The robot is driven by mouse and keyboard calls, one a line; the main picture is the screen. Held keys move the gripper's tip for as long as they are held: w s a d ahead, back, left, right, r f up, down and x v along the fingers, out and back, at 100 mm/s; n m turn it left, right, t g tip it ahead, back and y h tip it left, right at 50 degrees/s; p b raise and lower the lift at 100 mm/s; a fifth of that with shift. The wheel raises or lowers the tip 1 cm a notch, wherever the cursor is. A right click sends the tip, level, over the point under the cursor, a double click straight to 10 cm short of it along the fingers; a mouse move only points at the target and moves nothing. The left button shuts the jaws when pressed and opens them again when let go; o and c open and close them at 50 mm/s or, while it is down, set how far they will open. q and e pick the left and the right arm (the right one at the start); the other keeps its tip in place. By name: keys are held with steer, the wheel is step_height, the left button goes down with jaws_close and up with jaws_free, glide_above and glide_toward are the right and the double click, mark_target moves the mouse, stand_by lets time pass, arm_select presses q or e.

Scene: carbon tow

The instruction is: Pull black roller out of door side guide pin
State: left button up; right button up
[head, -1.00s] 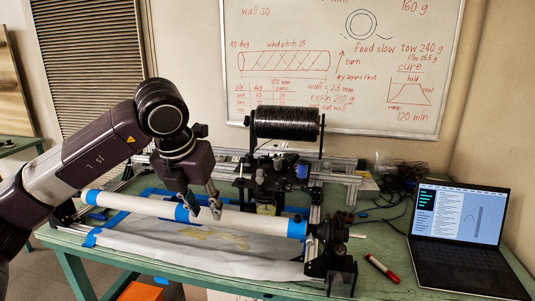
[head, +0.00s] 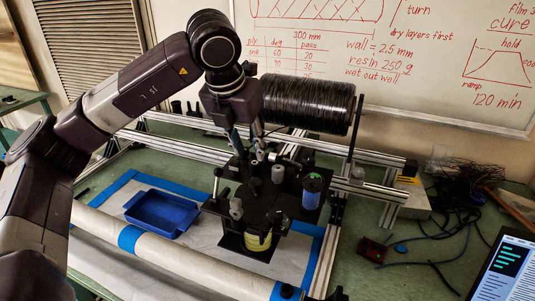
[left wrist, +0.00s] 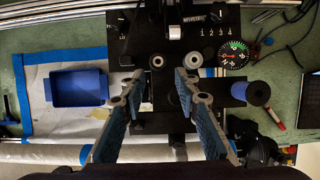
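The black winding carriage (head: 243,190) stands over the work table with several small guide pins and rollers on its plate. Two ring-topped rollers, a left one (left wrist: 156,61) and a right one (left wrist: 195,57), show in the left wrist view. Which small part is the black roller on the door side pin, I cannot tell. My left gripper (head: 248,150) hangs above the carriage in the head view. In the left wrist view its fingers (left wrist: 163,80) are spread apart with nothing between them. My right gripper is not in view.
A large black tow spool (head: 310,103) sits behind the gripper. A blue tray (head: 162,212) lies left of the carriage. A white tube with blue tape (head: 175,257) crosses the front. A blue spool (head: 312,190) stands on the carriage's right. A laptop (head: 507,262) is at right.

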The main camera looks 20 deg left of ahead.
mark_target(255, 164)
arm_select(q)
steer(key=p+x, duration=0.1)
steer(key=x, duration=0.2)
steer(key=shift+w+r, duration=0.1)
steer(key=shift+w, duration=0.1)
steer(key=p+x, duration=0.1)
steer(key=x, duration=0.3)
steer(key=shift+w+a+r, duration=0.1)
steer(key=shift+w+a, duration=0.05)
steer(key=shift+a, duration=0.05)
steer(key=shift+w+f, duration=0.15)
steer(key=shift+f, duration=0.15)
steer(key=c, duration=0.7)
steer(key=shift+c, duration=0.2)
